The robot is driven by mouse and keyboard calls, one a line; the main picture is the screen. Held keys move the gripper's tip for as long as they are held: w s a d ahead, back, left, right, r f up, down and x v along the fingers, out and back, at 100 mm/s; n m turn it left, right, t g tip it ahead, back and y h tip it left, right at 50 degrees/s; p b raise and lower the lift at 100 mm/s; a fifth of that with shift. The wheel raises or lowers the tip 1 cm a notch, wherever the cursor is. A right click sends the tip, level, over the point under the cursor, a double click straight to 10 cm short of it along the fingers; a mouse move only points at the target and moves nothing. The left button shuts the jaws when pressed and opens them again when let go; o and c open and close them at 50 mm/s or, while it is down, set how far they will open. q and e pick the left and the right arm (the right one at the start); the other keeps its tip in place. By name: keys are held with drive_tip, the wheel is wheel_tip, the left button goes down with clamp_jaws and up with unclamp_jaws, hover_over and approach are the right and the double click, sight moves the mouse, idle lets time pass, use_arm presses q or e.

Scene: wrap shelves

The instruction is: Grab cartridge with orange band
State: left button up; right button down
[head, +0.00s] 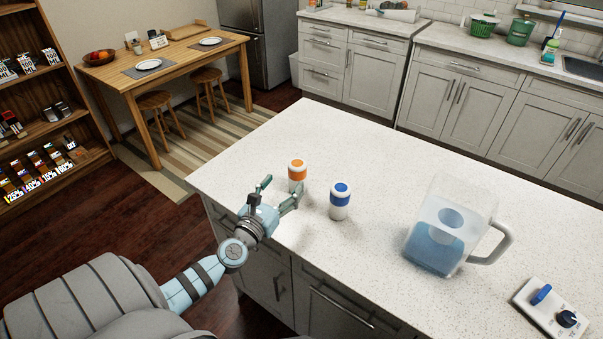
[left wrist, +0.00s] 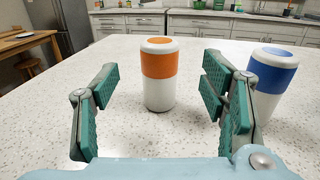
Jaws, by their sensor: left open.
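The cartridge with the orange band (head: 297,174) stands upright on the white speckled counter (head: 380,175), near its left edge. It also shows in the left wrist view (left wrist: 158,75), ahead of the fingertips and centred in the gap between them. My left gripper (head: 278,190) is open and empty, low over the counter, with its fingers pointing at this cartridge and not touching it. A cartridge with a blue band (head: 340,201) stands upright just to the right; in the left wrist view it shows beyond the right finger (left wrist: 270,78), partly hidden by it. My right gripper is out of view.
A clear pitcher with blue liquid (head: 437,250) stands on the counter to the right. A white device with a blue switch and a black knob (head: 552,310) lies at the lower right. The counter behind the cartridges is clear.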

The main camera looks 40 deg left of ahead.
sight(293, 172)
use_arm(q)
drive_tip(key=b+x, duration=0.1)
drive_tip(key=x, duration=0.8)
drive_tip(key=shift+w+f, duration=0.15)
drive_tip(key=shift+w, duration=0.1)
drive_tip(key=shift+s, duration=0.15)
drive_tip(key=shift+c, duration=0.6)
drive_tip(key=shift+s, duration=0.1)
drive_tip(key=c, duration=1.2)
